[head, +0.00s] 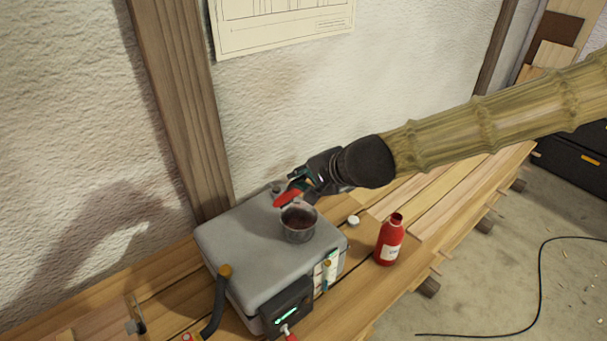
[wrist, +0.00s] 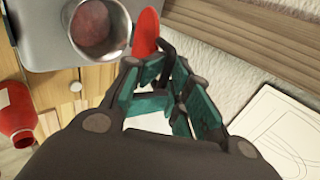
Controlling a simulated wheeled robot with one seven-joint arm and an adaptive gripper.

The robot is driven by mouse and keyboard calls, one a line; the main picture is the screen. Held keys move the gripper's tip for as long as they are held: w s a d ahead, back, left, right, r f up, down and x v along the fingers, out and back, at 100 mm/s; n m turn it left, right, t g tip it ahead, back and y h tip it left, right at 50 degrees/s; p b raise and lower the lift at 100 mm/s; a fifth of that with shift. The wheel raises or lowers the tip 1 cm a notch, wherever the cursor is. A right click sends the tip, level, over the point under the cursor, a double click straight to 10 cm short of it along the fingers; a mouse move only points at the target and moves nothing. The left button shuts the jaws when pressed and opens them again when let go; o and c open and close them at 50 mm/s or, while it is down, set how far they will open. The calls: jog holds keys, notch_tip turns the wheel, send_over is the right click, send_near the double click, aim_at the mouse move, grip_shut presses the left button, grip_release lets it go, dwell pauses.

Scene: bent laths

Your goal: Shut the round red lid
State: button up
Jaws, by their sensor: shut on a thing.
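The round red lid (head: 288,199) stands raised at the back edge of a round metal cup (head: 298,224) on top of a grey box. The cup's mouth is uncovered and a dull reddish inside shows. My gripper (head: 303,184) is at the lid, behind the cup. In the wrist view the lid (wrist: 146,30) is seen nearly edge-on beside the cup (wrist: 97,28), and my gripper (wrist: 162,62) is shut on it near its edge. The exact contact is partly hidden by the fingers.
The grey box (head: 240,245) sits on a wooden bench (head: 420,235) against a white wall. A red bottle (head: 390,240) and a small white cap (head: 353,220) stand to its right. A black hose (head: 217,300) and a small display panel (head: 287,308) are at its front.

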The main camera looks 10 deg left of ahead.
jog(key=shift+s+d+f, duration=0.35)
jog(key=shift+s+d, duration=0.1)
jog(key=shift+s, duration=0.3)
jog(key=shift+f+b, duration=0.1)
jog(key=shift+b, duration=0.2)
jog(key=shift+s+d+f+b, duration=0.8)
jog(key=shift+d+f, duration=0.25)
jog(key=shift+f, duration=0.05)
jog(key=shift+o, duration=0.2)
jog(key=shift+s+d+f+b, duration=0.25)
jog(key=shift+f+b, duration=0.1)
jog(key=shift+f, duration=0.15)
jog(key=shift+s+d+f+b, duration=0.2)
jog(key=shift+d+f+b, duration=0.15)
jog(key=shift+f, duration=0.2)
jog(key=shift+s+d+f+b, duration=0.25)
jog(key=shift+f+b, duration=0.1)
jog(key=shift+f, duration=0.25)
jog(key=shift+s+d+f+b, duration=0.1)
jog(key=shift+d+f+b, duration=0.05)
jog(key=shift+f+b, duration=0.55)
jog(key=shift+s+d+f+b, duration=0.15)
jog(key=shift+f+b, duration=0.3)
jog(key=shift+f, duration=0.3)
jog(key=shift+c, duration=0.2)
jog(key=shift+w, duration=0.15)
